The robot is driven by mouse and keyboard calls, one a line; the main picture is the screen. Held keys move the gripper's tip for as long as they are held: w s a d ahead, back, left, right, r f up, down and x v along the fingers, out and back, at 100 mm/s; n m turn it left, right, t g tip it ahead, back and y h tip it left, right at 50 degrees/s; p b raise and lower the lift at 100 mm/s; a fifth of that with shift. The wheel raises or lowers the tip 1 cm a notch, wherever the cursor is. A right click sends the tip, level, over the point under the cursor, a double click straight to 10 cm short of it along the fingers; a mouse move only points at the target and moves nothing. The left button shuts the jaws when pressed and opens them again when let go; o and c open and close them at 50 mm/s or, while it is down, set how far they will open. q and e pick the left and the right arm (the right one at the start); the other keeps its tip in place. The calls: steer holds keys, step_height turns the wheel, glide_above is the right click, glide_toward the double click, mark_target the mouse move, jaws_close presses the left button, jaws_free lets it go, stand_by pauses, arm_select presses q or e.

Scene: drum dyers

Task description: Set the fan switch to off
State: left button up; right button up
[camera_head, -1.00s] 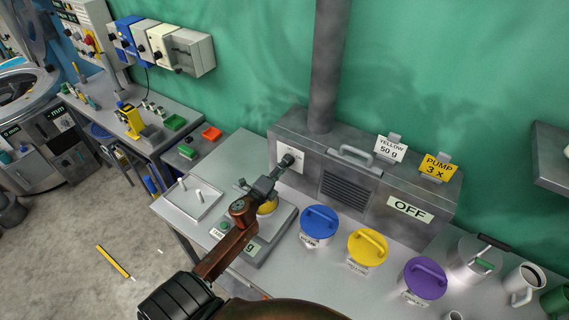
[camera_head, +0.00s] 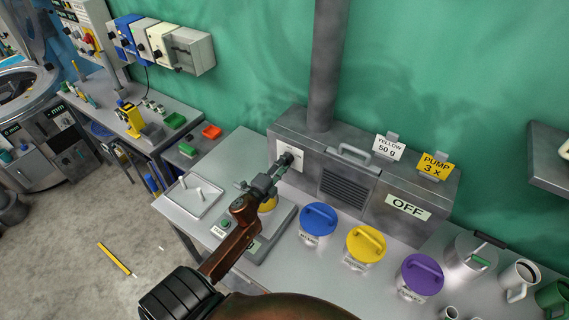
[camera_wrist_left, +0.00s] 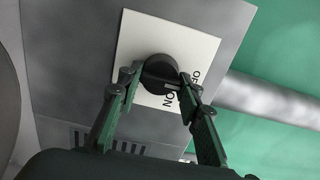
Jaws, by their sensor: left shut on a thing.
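The fan switch is a black round knob (camera_head: 286,158) on a white plate (camera_head: 290,152) at the left of the grey fan box's front (camera_head: 335,165). The wrist view shows the knob (camera_wrist_left: 160,72) on its white plate (camera_wrist_left: 200,45), printed OFF and ON at the right. A pale mark on the knob lies close to the word ON. My left gripper (camera_head: 281,164) reaches up to the knob. In the left wrist view its fingers (camera_wrist_left: 160,84) are shut on the knob, one on each side. My right gripper is not in view.
An OFF sign (camera_head: 408,207) is on the box's front. Blue (camera_head: 318,219), yellow (camera_head: 365,244) and purple (camera_head: 422,275) lidded tubs stand below. A scale (camera_head: 268,240) and a tray (camera_head: 195,196) are under and beside my left arm.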

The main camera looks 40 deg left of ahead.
arm_select(q)
steer(key=o, duration=1.2)
steer(key=shift+c, duration=0.2)
steer(key=s+d, duration=0.1)
steer(key=s, duration=1.1)
steer(key=shift+d, duration=0.15)
